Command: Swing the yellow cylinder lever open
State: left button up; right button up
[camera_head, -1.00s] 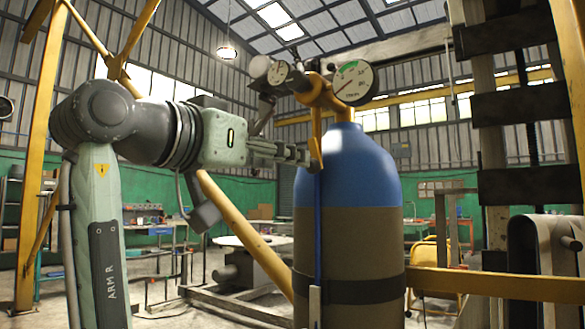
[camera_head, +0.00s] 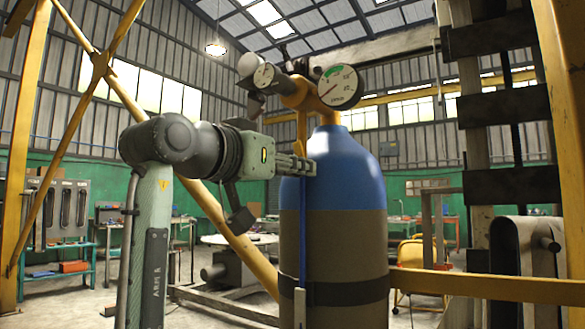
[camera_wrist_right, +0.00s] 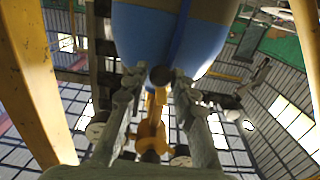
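The cylinder (camera_head: 345,180) stands upright, blue on top and brown below. Its yellow lever (camera_head: 302,128) hangs down from the yellow valve (camera_head: 300,92) on the cylinder's left side. My right gripper (camera_head: 306,167) is at the lever's lower end, close to the blue shoulder, and hides the lever's tip in the head view. In the right wrist view the two fingers of the gripper (camera_wrist_right: 157,80) are apart, with the yellow lever (camera_wrist_right: 152,128) running between them. I cannot tell whether a finger touches it. My left gripper is in neither view.
Two round gauges sit on the valve, a large one (camera_head: 339,87) at right and a smaller one (camera_head: 263,75) at left. A blue strip (camera_head: 303,240) runs down the cylinder. A yellow rail (camera_head: 490,285) and a dark post stand at right. A yellow diagonal brace (camera_head: 235,240) passes behind my arm.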

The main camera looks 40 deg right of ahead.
grip_shut()
jog(key=m, duration=0.1)
jog(key=w+m, duration=0.1)
jog(key=shift+a+m+b, duration=0.2)
jog(key=shift+m+b, duration=0.1)
jog(key=shift+m, duration=0.1)
jog(key=shift+o, duration=2.1)
grip_release()
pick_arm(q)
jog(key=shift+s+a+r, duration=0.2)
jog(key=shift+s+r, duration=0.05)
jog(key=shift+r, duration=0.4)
pick_arm(e)
jog(key=shift+o, duration=0.5)
